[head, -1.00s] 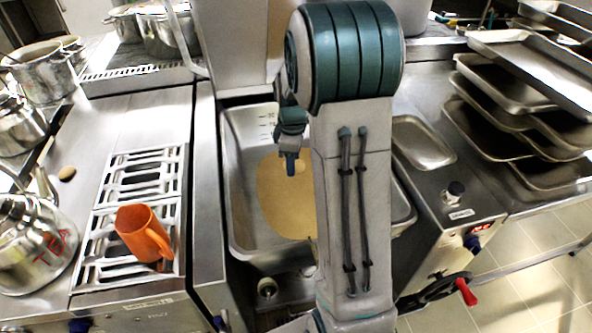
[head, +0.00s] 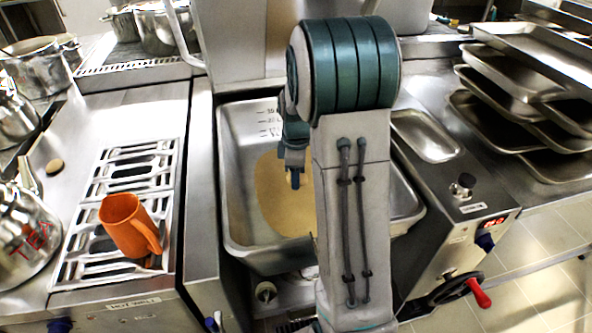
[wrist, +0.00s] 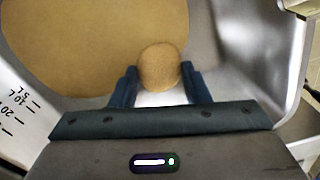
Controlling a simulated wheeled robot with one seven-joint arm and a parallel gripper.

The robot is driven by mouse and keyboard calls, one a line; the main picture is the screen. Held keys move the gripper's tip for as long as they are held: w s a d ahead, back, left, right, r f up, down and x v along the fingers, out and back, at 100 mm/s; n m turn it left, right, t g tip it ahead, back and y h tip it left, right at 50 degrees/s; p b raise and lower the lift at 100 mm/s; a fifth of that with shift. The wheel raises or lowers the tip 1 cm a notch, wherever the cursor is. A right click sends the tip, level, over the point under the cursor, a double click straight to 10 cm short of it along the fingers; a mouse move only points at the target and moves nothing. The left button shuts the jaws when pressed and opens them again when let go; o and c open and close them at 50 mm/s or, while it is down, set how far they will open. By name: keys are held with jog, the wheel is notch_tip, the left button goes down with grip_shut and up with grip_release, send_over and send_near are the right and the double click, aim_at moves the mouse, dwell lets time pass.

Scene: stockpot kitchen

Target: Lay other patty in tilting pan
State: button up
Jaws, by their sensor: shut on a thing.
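The tilting pan (head: 232,225) is a deep steel basin in the middle of the head view, with a flat tan patch (head: 272,195) on its floor. My gripper (head: 294,180) is over the pan, pointing down, partly hidden by my arm. In the wrist view, my gripper (wrist: 160,84) is shut on a round brown patty (wrist: 159,65), held between the two blue fingers. The patty is over the pan, near the edge of the tan patch (wrist: 85,40). I cannot tell its height above the floor. Another small round brown piece (head: 54,167) lies on the left counter.
An orange mug (head: 125,225) stands on the slotted rack (head: 90,262) left of the pan. A steel kettle (head: 25,240) is at far left. Stacked trays (head: 520,80) are at right. A control panel with a red-handled crank (head: 478,293) is right of the pan.

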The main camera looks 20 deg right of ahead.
notch_tip(320, 180, down, 16)
jog(key=b, duration=1.1)
jog(key=shift+f, duration=0.2)
jog(key=o, duration=1.1)
jog(key=shift+c, duration=0.2)
notch_tip(320, 180, up, 14)
jog(key=shift+f+p, duration=0.1)
jog(key=shift+p, duration=1)
